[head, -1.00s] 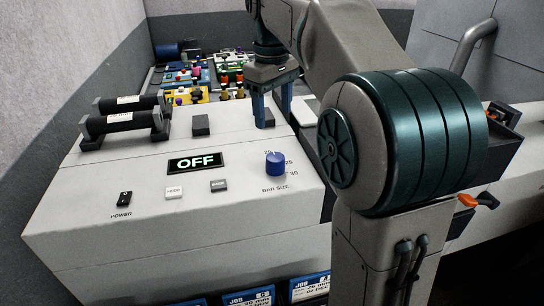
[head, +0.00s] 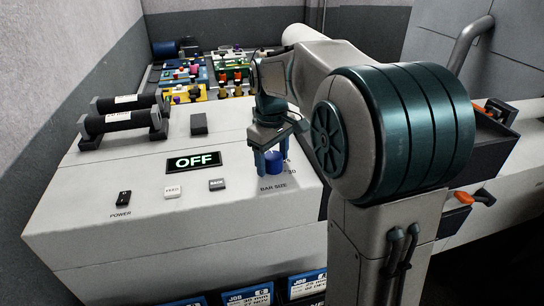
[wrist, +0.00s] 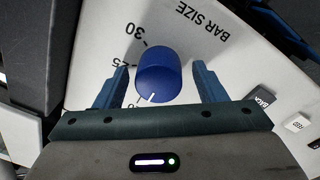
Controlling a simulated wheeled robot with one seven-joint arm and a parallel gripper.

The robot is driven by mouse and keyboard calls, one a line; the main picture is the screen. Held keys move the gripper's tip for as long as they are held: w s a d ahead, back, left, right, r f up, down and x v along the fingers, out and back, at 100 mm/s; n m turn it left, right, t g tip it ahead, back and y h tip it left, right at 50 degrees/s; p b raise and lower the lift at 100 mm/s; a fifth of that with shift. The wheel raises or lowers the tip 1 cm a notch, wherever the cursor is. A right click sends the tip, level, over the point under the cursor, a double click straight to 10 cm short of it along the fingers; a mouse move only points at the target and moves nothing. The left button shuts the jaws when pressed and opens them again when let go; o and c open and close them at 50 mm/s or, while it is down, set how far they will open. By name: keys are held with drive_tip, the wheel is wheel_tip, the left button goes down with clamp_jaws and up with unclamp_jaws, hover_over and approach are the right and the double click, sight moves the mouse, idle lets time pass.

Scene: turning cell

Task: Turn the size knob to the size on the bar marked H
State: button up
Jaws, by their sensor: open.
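The blue size knob (head: 273,162) stands on the sloped panel above the words BAR SIZE. In the wrist view the knob (wrist: 158,70) has a white pointer line aimed toward the lowest mark, whose number is partly hidden; 25 and 30 show above it. My gripper (head: 270,158) is open, one finger on each side of the knob. In the wrist view a gap shows between the knob and each finger. Two dark bars, a front bar (head: 122,120) and a rear bar (head: 128,102), lie on black rests at the left. Their white labels are too small to read.
Blue job cards (head: 248,297) hang below the panel. Colourful fixtures (head: 190,75) stand behind.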

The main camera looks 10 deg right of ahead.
drive_tip(key=c, duration=1)
drive_tip(key=shift+o, duration=0.2)
drive_tip(key=shift+m, duration=0.4)
drive_tip(key=m, duration=0.4)
drive_tip(key=shift+m, duration=0.4)
drive_tip(key=m, duration=0.6)
drive_tip(key=shift+w, duration=0.1)
drive_tip(key=o, duration=1)
drive_tip(key=shift+c, duration=0.2)
